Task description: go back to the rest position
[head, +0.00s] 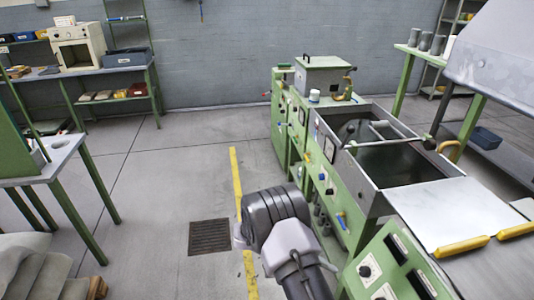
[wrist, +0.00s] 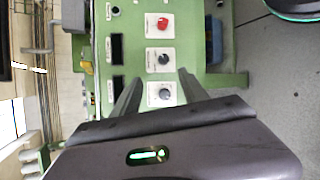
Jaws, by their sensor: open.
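My gripper (wrist: 160,75) shows in the wrist view with its two dark fingers spread apart and nothing between them. Beyond the fingers is a green control panel (wrist: 133,45) with a red knob (wrist: 162,24) and two dark knobs (wrist: 164,59) on white plates. The lower dark knob (wrist: 165,94) appears between the fingers; I cannot tell how far it is from them. In the head view my arm reaches up from the bottom centre beside the green extruder (head: 342,200), and the fingers cannot be made out there.
An open trough (head: 395,165) and a light metal top (head: 455,210) with yellow handles are at the right. A green-legged table (head: 50,160) stands at the left, a shelf bench (head: 110,70) behind it. The floor (head: 170,190) between is clear, with a drain grate (head: 209,236) and yellow line.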

